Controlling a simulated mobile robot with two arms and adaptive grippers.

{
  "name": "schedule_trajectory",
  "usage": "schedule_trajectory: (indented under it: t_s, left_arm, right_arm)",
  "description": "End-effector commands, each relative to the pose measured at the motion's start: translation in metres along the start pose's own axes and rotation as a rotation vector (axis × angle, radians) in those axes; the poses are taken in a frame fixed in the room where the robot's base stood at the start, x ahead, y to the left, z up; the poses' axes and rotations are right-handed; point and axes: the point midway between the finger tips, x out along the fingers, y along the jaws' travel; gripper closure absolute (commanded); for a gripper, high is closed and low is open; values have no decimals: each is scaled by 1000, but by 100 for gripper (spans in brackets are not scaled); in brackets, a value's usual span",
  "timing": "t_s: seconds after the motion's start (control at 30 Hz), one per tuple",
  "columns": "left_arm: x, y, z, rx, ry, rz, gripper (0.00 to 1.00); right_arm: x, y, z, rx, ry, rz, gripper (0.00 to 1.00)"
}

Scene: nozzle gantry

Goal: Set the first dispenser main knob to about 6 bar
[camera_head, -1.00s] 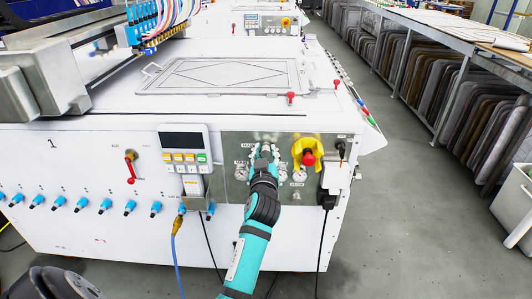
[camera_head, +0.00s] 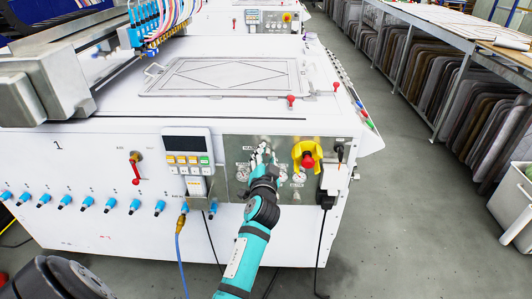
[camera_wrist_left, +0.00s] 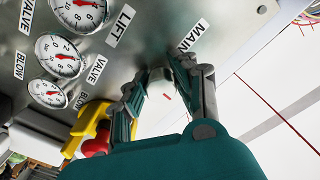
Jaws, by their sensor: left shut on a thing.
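The grey metal control panel (camera_head: 232,190) is on the front of the white machine, and also fills much of the left wrist view (camera_wrist_left: 130,65). My left gripper (camera_head: 262,153) is at the panel's upper middle. In the left wrist view its fingers (camera_wrist_left: 160,82) are closed in just below the MAIN label (camera_wrist_left: 186,37). I cannot read the main gauge. Gauges marked LIFT (camera_wrist_left: 80,14), VALVE (camera_wrist_left: 58,56) and BLOW (camera_wrist_left: 47,94) show white dials with red needles. My right gripper is not in view.
A red stop button (camera_head: 308,159) on a yellow base sits right of my gripper. A keypad display (camera_head: 187,150) hangs left of the panel. A red-handled valve (camera_head: 136,170) and several blue fittings (camera_head: 160,207) line the front.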

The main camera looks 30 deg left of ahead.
Motion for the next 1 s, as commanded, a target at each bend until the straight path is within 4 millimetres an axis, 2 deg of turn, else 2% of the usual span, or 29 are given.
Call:
schedule_trajectory:
  t_s: [0.4, 1.0]
  left_arm:
    - [0, -2, -2, 251, 4, -2, 100]
    - [0, -1, -2, 310, 5, -2, 100]
  right_arm:
    - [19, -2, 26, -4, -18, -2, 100]
    - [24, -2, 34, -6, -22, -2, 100]
